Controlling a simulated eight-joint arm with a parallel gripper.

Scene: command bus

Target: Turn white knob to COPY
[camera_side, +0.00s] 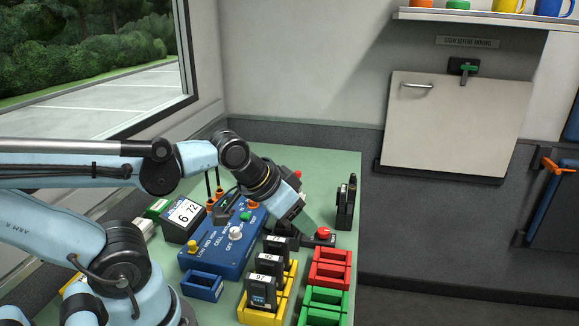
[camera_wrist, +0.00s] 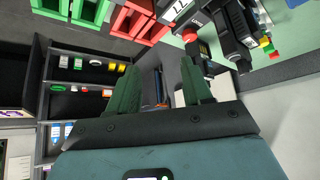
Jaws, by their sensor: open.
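The white knob (camera_side: 236,232) stands on the sloping face of a blue control box (camera_side: 215,258) in the side view. Lettering beside it reads OFF; I cannot read the word COPY or tell the knob's exact pointing. My gripper (camera_side: 308,224) is to the right of the knob, above the bench and apart from it. In the wrist view the two dark green fingers of my gripper (camera_wrist: 160,82) are spread with nothing between them. The white knob does not show in the wrist view.
The box also bears a yellow knob (camera_side: 192,246) and a green one (camera_side: 246,216). Black handsets stand in a yellow rack (camera_side: 262,311). Red trays (camera_side: 331,268), green trays (camera_side: 324,305) and a red-topped button (camera_side: 323,233) lie right. A black radio (camera_side: 345,208) stands near the bench's right edge.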

